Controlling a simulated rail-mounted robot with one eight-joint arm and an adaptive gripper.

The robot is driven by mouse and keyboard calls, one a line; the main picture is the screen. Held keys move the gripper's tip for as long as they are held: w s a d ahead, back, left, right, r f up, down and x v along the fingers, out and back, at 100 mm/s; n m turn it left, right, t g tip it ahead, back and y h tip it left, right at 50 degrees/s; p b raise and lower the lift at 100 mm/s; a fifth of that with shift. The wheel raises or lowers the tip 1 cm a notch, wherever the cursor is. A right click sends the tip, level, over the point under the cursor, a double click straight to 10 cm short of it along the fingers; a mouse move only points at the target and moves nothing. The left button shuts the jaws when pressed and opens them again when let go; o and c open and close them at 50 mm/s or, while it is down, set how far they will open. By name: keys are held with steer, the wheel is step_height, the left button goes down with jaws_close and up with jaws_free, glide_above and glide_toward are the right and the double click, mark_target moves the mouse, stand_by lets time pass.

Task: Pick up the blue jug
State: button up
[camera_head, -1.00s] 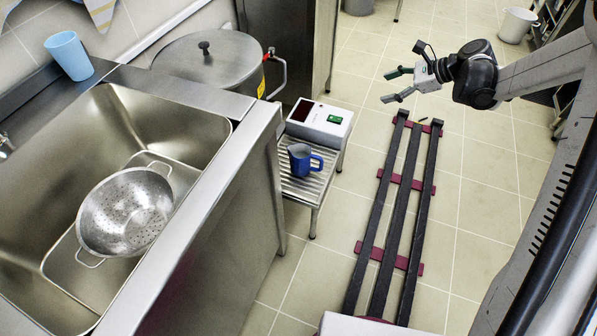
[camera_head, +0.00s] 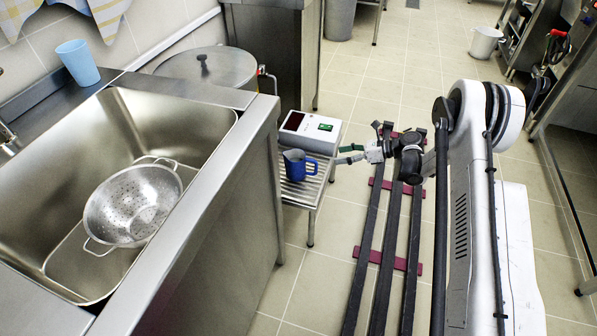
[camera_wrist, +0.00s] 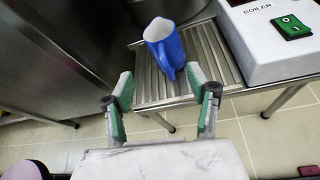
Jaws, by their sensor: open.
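The blue jug (camera_head: 296,164) stands upright on a small slatted metal stand (camera_head: 306,188) beside the sink counter. In the wrist view the jug (camera_wrist: 166,48) is ahead of my gripper, past the fingertips, with its handle turned toward me. My gripper (camera_head: 345,154) is open and empty, just to the right of the jug in the head view. In the wrist view the two green-padded fingers (camera_wrist: 160,90) are spread apart, with the slats of the stand (camera_wrist: 205,50) between and beyond them. The jug does not appear to be between the fingers.
A white boiler control box (camera_head: 310,132) sits behind the jug on the stand. A large lidded pot (camera_head: 207,68) is behind it at left. The steel sink (camera_head: 200,125) holds a colander (camera_head: 132,207); a light blue cup (camera_head: 77,62) stands on the counter. Floor rails (camera_head: 372,255) run at right.

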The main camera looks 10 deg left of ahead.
mark_target(310, 160)
steer(key=b+x, duration=0.2)
steer(key=x, duration=0.4)
steer(key=f+b+x, duration=0.1)
steer(key=b+x, duration=0.1)
steer(key=x, duration=0.4)
steer(key=shift+f, duration=0.2)
steer(key=shift+w+a, duration=0.1)
steer(key=shift+a, duration=0.25)
steer(key=shift+c, duration=0.2)
jaws_close()
